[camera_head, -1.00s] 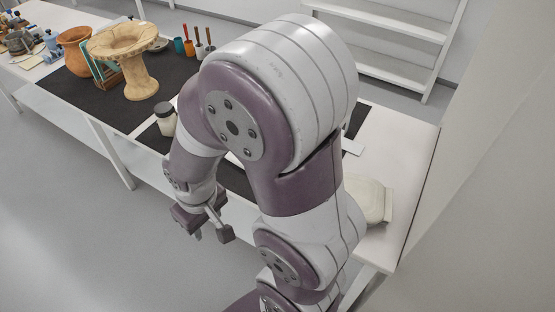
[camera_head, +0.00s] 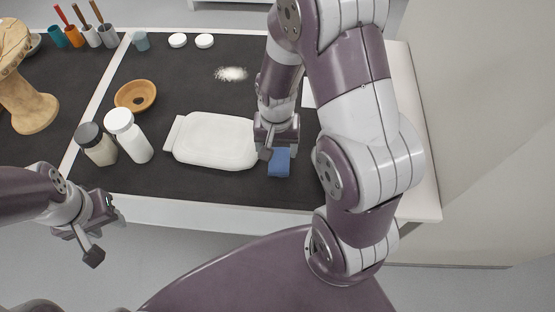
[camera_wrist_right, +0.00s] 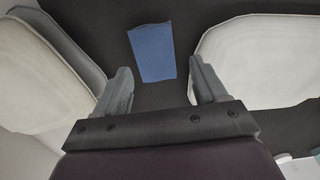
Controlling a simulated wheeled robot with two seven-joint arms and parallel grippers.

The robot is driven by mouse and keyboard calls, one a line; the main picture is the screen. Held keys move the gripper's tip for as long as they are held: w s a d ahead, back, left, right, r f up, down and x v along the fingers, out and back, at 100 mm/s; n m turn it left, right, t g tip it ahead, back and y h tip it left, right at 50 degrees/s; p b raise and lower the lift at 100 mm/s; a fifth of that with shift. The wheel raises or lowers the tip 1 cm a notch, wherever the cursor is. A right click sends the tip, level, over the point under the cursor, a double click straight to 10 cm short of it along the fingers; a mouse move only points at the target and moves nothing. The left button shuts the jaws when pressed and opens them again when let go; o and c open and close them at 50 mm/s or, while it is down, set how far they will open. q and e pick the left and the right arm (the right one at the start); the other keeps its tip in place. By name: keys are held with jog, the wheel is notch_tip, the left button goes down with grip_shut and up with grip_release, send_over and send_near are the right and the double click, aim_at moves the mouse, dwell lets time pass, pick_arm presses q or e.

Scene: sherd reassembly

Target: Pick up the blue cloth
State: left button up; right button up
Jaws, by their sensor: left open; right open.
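A small blue cloth (camera_head: 280,163) lies on the dark mat near the table's front edge, right of a white lidded tray. In the right wrist view the blue cloth (camera_wrist_right: 153,52) lies flat ahead of the fingers, roughly between them and apart from them. My right gripper (camera_head: 274,148) is open and empty, just above and behind the cloth; its fingers also show in the right wrist view (camera_wrist_right: 160,88). My left gripper (camera_head: 98,236) is open and empty, off the table's front edge at the left.
The white tray (camera_head: 215,141) lies close to the left of my right gripper. Two jars (camera_head: 130,138) and an orange-brown bowl (camera_head: 136,96) stand further left. A white powder pile (camera_head: 231,74) lies behind. The mat (camera_head: 200,190) is bare along the front.

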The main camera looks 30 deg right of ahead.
aim_at(279, 158)
jog(key=f, duration=0.1)
jog(key=d+f, duration=0.1)
jog(key=f, duration=0.1)
jog(key=shift+w+f+b, duration=0.15)
jog(key=shift+f+b, duration=0.05)
jog(key=shift+b, duration=0.1)
jog(key=shift+s+a+f, duration=0.1)
jog(key=shift+s+f, duration=0.2)
jog(key=shift+s, duration=0.05)
jog(key=shift+w+f, duration=0.1)
jog(key=shift+w, duration=0.1)
jog(key=shift+c, duration=0.9)
jog(key=c, duration=0.6)
jog(key=shift+c, duration=0.2)
jog(key=r, duration=0.3)
jog(key=r+p, duration=0.1)
jog(key=r, duration=0.1)
jog(key=shift+w+a, duration=0.3)
jog(key=shift+a, duration=0.05)
jog(key=w+a+r, duration=0.6)
jog(key=w+a, duration=0.1)
jog(key=a, duration=0.1)
jog(key=shift+p, duration=0.35)
jog(key=shift+a, duration=0.1)
